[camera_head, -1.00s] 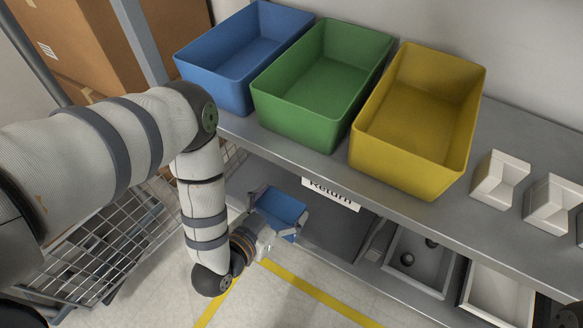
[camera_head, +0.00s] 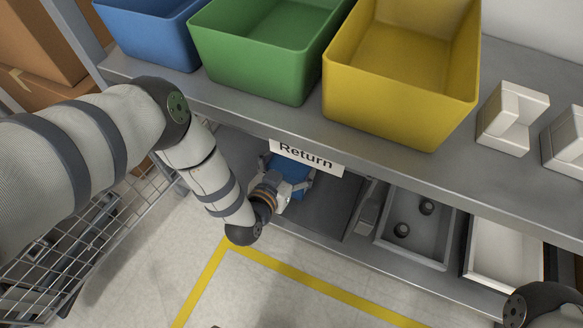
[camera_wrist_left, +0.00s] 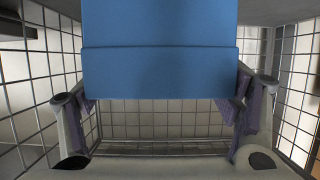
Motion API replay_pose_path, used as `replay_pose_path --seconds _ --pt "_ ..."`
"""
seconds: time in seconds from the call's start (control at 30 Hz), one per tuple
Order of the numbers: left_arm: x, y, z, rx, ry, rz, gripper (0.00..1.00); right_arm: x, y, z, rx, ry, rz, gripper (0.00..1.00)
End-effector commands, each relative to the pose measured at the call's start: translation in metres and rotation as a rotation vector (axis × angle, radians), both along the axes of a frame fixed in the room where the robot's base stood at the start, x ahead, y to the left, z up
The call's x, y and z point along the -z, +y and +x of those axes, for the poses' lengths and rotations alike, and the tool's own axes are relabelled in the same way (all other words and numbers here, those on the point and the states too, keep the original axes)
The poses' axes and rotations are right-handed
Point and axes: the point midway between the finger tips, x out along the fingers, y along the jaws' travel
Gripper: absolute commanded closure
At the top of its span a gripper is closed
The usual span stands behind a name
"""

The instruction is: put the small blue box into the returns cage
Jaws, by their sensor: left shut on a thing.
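My left gripper (camera_head: 288,188) is shut on the small blue box (camera_head: 294,168). It holds the box under the upper shelf, just below and behind the "Return" sign (camera_head: 306,156), which hides part of the box. In the left wrist view the box (camera_wrist_left: 160,65) fills the upper middle, with the fingers (camera_wrist_left: 162,105) on its left and right sides. Wire mesh of a cage (camera_wrist_left: 165,128) shows on both sides and beyond the box there. I cannot tell whether the box touches the cage floor. My right gripper is not in view.
Blue (camera_head: 150,35), green (camera_head: 255,55) and yellow (camera_head: 395,85) bins stand on the upper shelf (camera_head: 230,105) above my left forearm. Grey (camera_head: 400,262) and white trays (camera_head: 500,278) lie lower right. A wire basket (camera_head: 75,250) stands at left. Yellow lines mark the floor (camera_head: 270,295).

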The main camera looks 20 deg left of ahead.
Motion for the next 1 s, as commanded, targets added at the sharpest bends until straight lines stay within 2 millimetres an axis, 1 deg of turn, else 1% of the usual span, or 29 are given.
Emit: replay_pose_path --seconds 0.03,0.2,0.33,0.37,0.4,0.43,0.77,0.83,0.93,1.0 --pt "0.005 0.000 0.001 -0.001 -0.003 0.000 0.49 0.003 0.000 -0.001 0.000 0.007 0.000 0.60" --pt "0.001 0.000 0.001 0.000 -0.005 0.000 0.49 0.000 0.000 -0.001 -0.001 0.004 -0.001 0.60" --pt "0.006 0.000 0.001 0.000 -0.004 0.000 0.49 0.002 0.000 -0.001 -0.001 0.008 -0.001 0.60" --pt "0.006 0.000 0.001 0.000 -0.003 0.000 0.15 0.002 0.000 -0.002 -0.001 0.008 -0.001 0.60" --pt "0.005 0.000 0.001 0.000 -0.004 -0.001 0.06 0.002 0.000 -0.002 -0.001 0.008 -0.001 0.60" --pt "0.005 0.000 0.001 0.000 -0.004 -0.001 0.00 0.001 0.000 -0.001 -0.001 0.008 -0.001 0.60" --pt "0.005 0.000 0.001 -0.001 -0.004 -0.001 0.00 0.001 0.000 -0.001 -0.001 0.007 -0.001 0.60" --pt "-0.001 0.000 0.001 -0.001 -0.005 -0.001 0.00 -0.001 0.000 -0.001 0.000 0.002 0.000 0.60" --pt "-0.010 0.000 -0.017 0.001 -0.003 0.000 0.00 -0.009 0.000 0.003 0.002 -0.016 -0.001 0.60" --pt "-0.020 0.001 -0.034 0.000 -0.005 0.000 0.00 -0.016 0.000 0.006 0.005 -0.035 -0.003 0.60"
